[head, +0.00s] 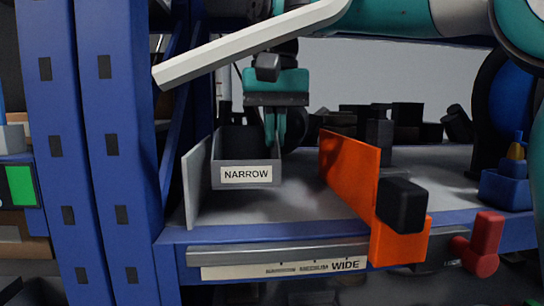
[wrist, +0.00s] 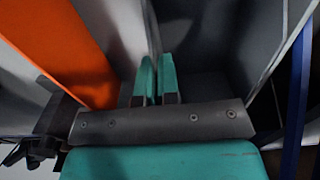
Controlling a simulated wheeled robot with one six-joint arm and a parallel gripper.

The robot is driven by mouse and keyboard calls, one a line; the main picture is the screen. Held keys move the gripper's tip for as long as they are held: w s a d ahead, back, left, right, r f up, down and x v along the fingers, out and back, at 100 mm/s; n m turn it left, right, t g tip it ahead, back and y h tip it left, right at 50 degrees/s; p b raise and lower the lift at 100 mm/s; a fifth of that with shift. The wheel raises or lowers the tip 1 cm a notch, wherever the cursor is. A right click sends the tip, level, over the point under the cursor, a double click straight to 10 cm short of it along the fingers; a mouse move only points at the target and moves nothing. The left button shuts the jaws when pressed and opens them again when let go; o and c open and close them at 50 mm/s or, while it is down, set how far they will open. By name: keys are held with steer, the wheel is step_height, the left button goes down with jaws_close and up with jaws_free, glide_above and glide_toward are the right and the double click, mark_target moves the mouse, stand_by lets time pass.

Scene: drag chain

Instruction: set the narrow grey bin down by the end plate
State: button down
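The narrow grey bin (head: 217,176) carries a "NARROW" label and looks upright over the shelf, just right of the light grey end plate (head: 196,183). I cannot tell whether its base touches the shelf. My gripper (head: 275,150) points down at the bin's right wall. In the wrist view, my gripper's two teal fingers (wrist: 156,80) are close together, with the thin bin wall between them. The bin's dark inside (wrist: 205,45) lies right of the fingers there, and the pale end plate (wrist: 283,40) is beyond it. The fingertips are partly hidden.
An orange divider (head: 348,165) with a black block on its front stands right of the bin, with bare shelf (head: 295,200) between. A blue upright (head: 110,150) is at left. A "WIDE" label (head: 345,265) and red handle (head: 487,238) are along the front edge. Dark parts stand behind.

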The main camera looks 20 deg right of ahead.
mark_target(274, 157)
steer(key=shift+f+b, duration=0.65)
steer(key=shift+f, duration=1.25)
steer(key=shift+f, duration=0.15)
steer(key=c, duration=1.4)
jaws_free()
steer(key=shift+o, duration=0.2)
step_height(274, 157, up, 3)
steer(key=shift+p, duration=0.85)
steer(key=shift+r+b, duration=0.55)
steer(key=shift+r, duration=1.9)
